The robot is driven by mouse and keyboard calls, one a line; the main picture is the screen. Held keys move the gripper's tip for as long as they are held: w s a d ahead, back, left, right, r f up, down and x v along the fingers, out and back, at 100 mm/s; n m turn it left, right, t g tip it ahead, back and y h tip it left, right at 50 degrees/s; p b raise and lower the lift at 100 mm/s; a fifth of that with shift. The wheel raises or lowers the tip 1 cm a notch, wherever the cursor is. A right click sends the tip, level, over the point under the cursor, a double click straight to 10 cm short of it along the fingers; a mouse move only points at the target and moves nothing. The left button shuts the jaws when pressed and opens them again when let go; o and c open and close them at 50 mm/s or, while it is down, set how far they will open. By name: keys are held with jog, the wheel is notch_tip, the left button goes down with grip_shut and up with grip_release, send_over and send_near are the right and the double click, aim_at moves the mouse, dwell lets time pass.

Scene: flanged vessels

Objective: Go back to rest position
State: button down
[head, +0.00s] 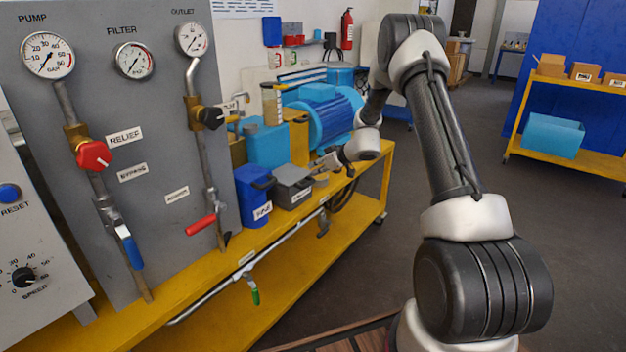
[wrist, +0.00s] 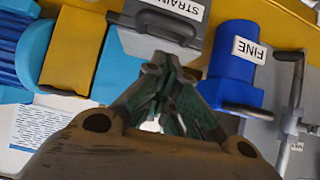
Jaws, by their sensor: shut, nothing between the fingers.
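My gripper (head: 326,163) is above the yellow bench, near the grey lidded box (head: 291,187) and the blue motor. In the wrist view the gripper (wrist: 165,75) is shut with its fingertips together and nothing between them. The blue vessel labelled FINE (wrist: 232,68) is to the right of the fingertips there. The grey box labelled STRAIN-something (wrist: 155,28) lies beyond the fingertips. My arm reaches from the lower right of the head view to the bench. Whether the fingertips touch anything, I cannot tell.
The gauge panel (head: 150,40) with valves stands at left. The yellow bench (head: 300,255) carries the blue vessel (head: 252,200) and the blue motor (head: 330,118). A pipe with a green handle (head: 255,297) runs along its front. Floor (head: 490,190) is clear right of my arm.

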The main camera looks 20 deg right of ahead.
jog(key=v, duration=0.9)
jog(key=s+a+f+m+g, duration=0.1)
jog(key=s+f+m+g, duration=0.25)
jog(key=s+m, duration=0.3)
jog(key=s+a+r+m+g, duration=0.15)
jog(key=s+r+g, duration=0.3)
jog(key=s, duration=0.95)
jog(key=s+d+r+t+h, duration=0.1)
jog(key=s+r+h, duration=0.2)
jog(key=s+r, duration=0.7)
jog(key=s+d+r+n+t+h, duration=0.1)
jog(key=s+r+t+h, duration=0.1)
jog(key=s+r, duration=0.8)
jog(key=s+h, duration=0.1)
jog(key=s, duration=0.3)
